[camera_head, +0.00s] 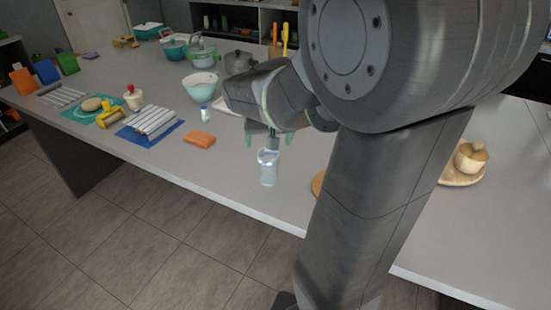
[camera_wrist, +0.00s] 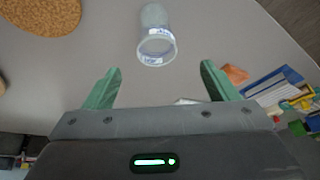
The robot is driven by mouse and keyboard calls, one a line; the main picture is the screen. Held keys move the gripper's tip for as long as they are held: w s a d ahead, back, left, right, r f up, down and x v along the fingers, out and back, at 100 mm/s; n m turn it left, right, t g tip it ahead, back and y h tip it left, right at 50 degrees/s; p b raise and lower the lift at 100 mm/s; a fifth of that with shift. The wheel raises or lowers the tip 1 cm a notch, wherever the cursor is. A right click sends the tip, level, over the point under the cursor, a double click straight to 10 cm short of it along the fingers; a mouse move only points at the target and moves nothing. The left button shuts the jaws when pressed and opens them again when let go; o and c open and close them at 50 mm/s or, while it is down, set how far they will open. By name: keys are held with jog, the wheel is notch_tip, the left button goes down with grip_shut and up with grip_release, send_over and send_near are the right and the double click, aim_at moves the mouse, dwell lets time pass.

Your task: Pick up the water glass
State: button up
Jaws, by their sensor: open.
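The water glass (camera_head: 268,168) is clear and stands upright on the grey counter (camera_head: 222,170) near its front edge. In the wrist view the glass (camera_wrist: 156,38) shows at the top middle, its rim toward me, beyond the fingertips and between their lines. My gripper (camera_head: 268,136) is just above and behind the glass in the head view. Its two green fingers (camera_wrist: 160,75) are apart with nothing between them. I cannot tell how large the gap to the glass is.
An orange sponge-like block (camera_head: 199,139) lies left of the glass, and a small white bottle (camera_head: 205,113) stands behind it. A round cork mat (camera_wrist: 42,12) lies at the other side. A teal-and-white bowl (camera_head: 201,86) and a pot (camera_head: 239,62) stand farther back.

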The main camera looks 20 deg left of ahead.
aim_at(269, 155)
jog(key=x, duration=0.5)
jog(key=shift+w+a+f, duration=0.1)
jog(key=shift+w+f, duration=0.05)
jog(key=shift+f, duration=0.2)
jog(key=shift+d+p+x, duration=0.1)
jog(key=shift+p+x, duration=0.2)
jog(key=shift+x, duration=1.05)
jog(key=shift+d+p+x, duration=0.15)
jog(key=shift+p+x, duration=0.15)
jog(key=shift+x, duration=1)
jog(key=shift+w, duration=0.1)
